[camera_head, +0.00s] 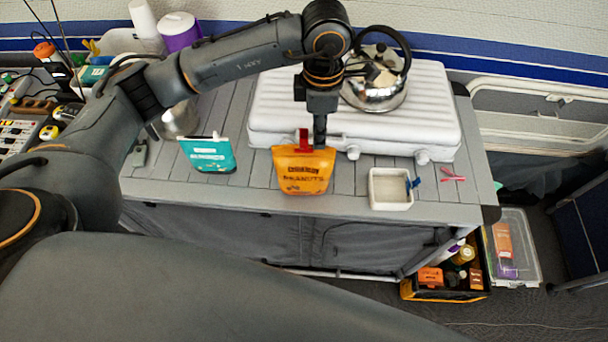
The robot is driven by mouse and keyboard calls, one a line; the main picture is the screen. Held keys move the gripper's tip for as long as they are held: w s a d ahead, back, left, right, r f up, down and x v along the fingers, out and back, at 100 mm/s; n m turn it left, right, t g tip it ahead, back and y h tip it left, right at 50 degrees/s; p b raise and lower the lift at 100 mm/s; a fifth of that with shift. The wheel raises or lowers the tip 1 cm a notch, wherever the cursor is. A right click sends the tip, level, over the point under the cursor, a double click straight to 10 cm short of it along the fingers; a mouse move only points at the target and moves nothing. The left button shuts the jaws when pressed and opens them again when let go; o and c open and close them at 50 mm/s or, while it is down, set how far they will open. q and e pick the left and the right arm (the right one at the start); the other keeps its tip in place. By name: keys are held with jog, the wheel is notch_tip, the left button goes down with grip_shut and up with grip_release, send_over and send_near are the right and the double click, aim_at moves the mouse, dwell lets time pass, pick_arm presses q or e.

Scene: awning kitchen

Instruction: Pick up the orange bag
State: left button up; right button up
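The orange bag (303,173) stands near the front edge of the grey slatted table (240,185), in the middle of the view. My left arm comes in from the left and bends down over it. My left gripper (314,143) points down at the bag's top edge, where a red part shows. The gripper overlaps the bag's top in this view. I cannot tell whether its fingers are shut on the bag. My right gripper is not in view.
A teal bag (207,155) lies to the left. A white case (415,130) behind the orange bag bears a steel kettle (376,90). A small white tray (390,190) sits to the right. Filled crates (437,292) stand on the floor at right.

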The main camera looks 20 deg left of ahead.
aim_at(315, 156)
pick_arm(q)
jog(key=shift+f, duration=0.65)
jog(key=shift+s+f+p, duration=0.15)
jog(key=shift+f+p, duration=0.1)
jog(key=shift+p, duration=0.25)
jog(key=f, duration=0.1)
jog(key=f+p, duration=0.2)
jog(key=shift+s+a+f, duration=0.15)
jog(key=shift+s+f, duration=0.1)
jog(key=shift+s, duration=0.05)
jog(key=shift+f, duration=0.6)
grip_shut()
jog(key=shift+w, duration=0.1)
